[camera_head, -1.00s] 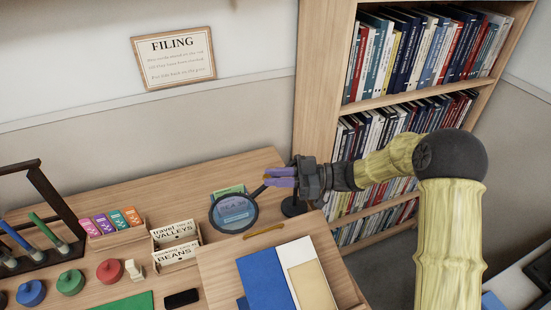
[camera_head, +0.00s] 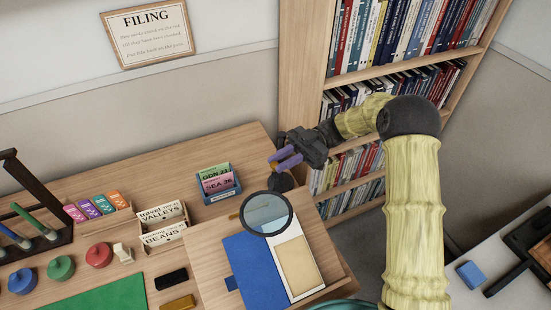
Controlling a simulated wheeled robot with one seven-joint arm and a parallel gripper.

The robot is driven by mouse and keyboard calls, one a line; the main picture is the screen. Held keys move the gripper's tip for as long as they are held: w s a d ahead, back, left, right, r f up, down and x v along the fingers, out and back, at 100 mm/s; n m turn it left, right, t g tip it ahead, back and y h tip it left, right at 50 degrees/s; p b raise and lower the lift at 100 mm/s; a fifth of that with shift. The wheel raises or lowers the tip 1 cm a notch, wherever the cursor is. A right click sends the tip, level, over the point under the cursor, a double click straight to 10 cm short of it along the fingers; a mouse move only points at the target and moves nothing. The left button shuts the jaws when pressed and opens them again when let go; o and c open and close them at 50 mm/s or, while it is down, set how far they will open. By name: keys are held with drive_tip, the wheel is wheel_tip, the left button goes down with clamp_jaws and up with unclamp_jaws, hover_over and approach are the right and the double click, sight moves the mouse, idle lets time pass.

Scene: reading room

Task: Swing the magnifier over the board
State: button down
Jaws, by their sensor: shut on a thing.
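The magnifier (camera_head: 267,213) has a round dark rim and a clear bluish lens. Its lens hangs over the upper part of the sloping wooden board (camera_head: 207,262), covering the tops of the papers there. The magnifier's dark round base (camera_head: 281,182) stands just behind the board, partly hidden by my gripper. My gripper (camera_head: 285,160) has purple fingers and is beyond the lens, above the base. It is shut on the magnifier's arm, though the grip itself is hard to make out. A blue folder (camera_head: 250,265), a white sheet (camera_head: 283,236) and a tan card (camera_head: 298,266) lie on the board.
A blue card box (camera_head: 222,195) stands left of the base. A wooden card box (camera_head: 166,240), coloured stampers (camera_head: 98,255) and a dark rack (camera_head: 45,205) are further left. A bookshelf (camera_head: 292,75) rises behind my arm.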

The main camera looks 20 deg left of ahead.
drive_tip(key=shift+w+d, duration=0.1)
drive_tip(key=shift+d, duration=0.1)
drive_tip(key=c, duration=1.3)
unclamp_jaws()
drive_tip(key=shift+d, duration=0.15)
drive_tip(key=v, duration=1.1)
drive_tip(key=shift+w, duration=0.4)
